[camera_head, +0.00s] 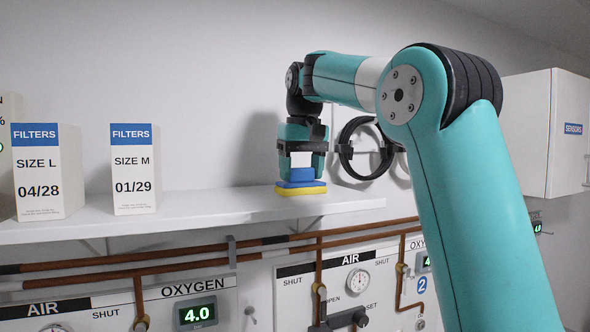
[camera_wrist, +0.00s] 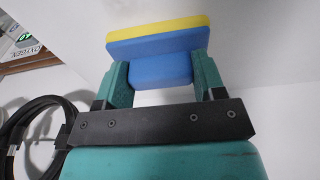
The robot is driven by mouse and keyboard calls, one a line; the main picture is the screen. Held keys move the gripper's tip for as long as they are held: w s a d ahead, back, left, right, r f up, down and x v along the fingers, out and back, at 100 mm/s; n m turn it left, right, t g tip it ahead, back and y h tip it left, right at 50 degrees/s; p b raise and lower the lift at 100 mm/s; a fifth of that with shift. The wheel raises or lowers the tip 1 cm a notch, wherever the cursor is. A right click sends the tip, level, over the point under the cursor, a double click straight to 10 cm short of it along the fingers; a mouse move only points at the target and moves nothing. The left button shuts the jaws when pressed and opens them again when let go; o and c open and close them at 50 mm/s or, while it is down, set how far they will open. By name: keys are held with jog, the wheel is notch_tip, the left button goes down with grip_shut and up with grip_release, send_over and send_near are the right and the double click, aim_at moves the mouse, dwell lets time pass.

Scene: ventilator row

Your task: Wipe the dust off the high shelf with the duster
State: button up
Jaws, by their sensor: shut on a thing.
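The duster (camera_head: 301,188) is a blue block with a yellow pad underneath. My gripper (camera_head: 302,170) is shut on its blue upper part, and the yellow side faces down at the shelf top. The duster also shows in the wrist view (camera_wrist: 155,42), between the two teal fingers (camera_wrist: 160,85). The high shelf (camera_head: 190,213) is a long white board on the wall. The duster is at its right part and looks to rest on it, though contact is hard to tell. I cannot make out any dust on the shelf.
Two filter boxes, size L (camera_head: 40,172) and size M (camera_head: 136,170), stand on the shelf's left part. A coiled black hose (camera_head: 364,150) hangs on the wall right of my gripper. A white cabinet (camera_head: 560,130) is far right. Pipes (camera_head: 150,262) and gas panels run below the shelf.

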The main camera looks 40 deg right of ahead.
jog(key=shift+s+d+f+b, duration=0.1)
jog(key=shift+s+d+b, duration=0.15)
jog(key=shift+d, duration=0.4)
jog(key=shift+s+d+f+b, duration=0.1)
jog(key=shift+d+b, duration=0.1)
jog(key=shift+d, duration=0.45)
jog(key=shift+s+d+r+b, duration=0.1)
jog(key=shift+s+d, duration=0.1)
jog(key=shift+d, duration=0.4)
jog(key=shift+s+d+r+b, duration=0.1)
jog(key=shift+s+d, duration=0.05)
jog(key=shift+d, duration=0.5)
jog(key=shift+s+d+b, duration=0.1)
jog(key=shift+s+d, duration=0.1)
jog(key=shift+d, duration=0.4)
jog(key=shift+s+d+f, duration=0.1)
jog(key=shift+s+d, duration=0.15)
jog(key=shift+d, duration=0.55)
jog(key=shift+s+d+f, duration=0.1)
jog(key=shift+s+d, duration=0.1)
jog(key=shift+d, duration=0.55)
jog(key=shift+r, duration=0.15)
notch_tip(320, 180, up, 2)
jog(key=shift+r+p, duration=0.2)
jog(key=shift+p, duration=0.75)
jog(key=shift+r, duration=1.75)
